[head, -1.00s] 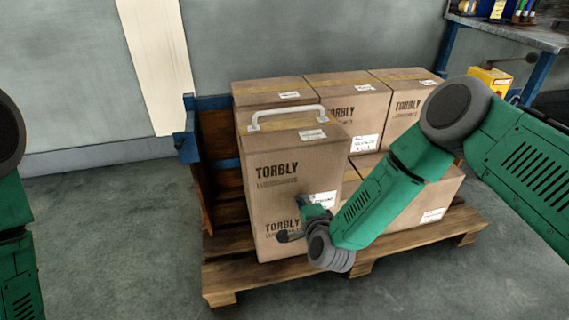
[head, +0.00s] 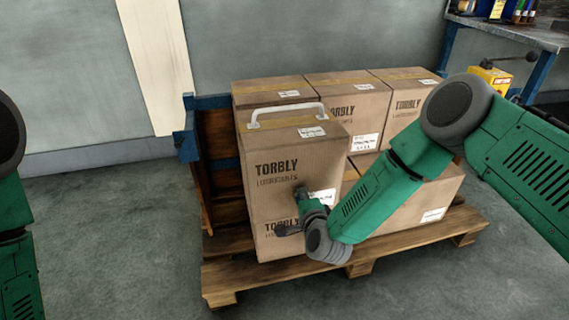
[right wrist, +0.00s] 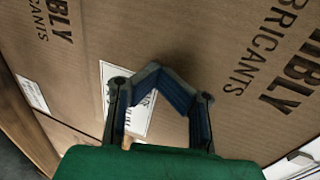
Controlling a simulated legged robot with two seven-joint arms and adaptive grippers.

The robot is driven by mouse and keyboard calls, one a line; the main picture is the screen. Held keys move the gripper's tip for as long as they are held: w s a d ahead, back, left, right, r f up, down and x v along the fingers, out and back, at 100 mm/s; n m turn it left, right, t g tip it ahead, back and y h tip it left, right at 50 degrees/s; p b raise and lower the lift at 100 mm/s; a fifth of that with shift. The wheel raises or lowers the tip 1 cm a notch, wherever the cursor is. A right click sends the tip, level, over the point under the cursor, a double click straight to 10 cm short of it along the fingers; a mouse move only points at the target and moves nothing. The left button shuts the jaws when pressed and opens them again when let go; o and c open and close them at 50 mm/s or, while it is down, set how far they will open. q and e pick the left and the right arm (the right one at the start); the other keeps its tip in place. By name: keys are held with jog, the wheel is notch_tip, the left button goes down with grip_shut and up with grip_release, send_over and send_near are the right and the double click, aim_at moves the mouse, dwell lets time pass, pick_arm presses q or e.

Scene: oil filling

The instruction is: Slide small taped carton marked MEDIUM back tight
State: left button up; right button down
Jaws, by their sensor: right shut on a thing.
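The tall front-left carton (head: 275,195) is brown, with TORBLY lettering, tape and a white handle on top. It stands upright on the pallet in front of the back row. Its small labels are too small to read for MEDIUM. My right gripper (head: 294,210) is at its front face, beside the white label (head: 322,197), shut against the carton. In the right wrist view, the gripper's fingers (right wrist: 160,72) converge in front of the cardboard (right wrist: 190,35) and partly cover the label (right wrist: 138,110). My left gripper is out of view.
The wooden pallet (head: 235,272) carries several other TORBLY cartons, including a back row (head: 358,108) and a front-right one (head: 425,195). A blue-edged wooden panel (head: 215,148) stands left of them. A workbench (head: 520,35) is at the back right. The floor at left is clear.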

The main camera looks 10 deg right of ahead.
aim_at(297, 188)
jog(key=shift+w+r, duration=0.15)
jog(key=shift+w, duration=1.45)
jog(key=s+p, duration=0.2)
jog(key=s, duration=0.3)
jog(key=shift+s, duration=0.15)
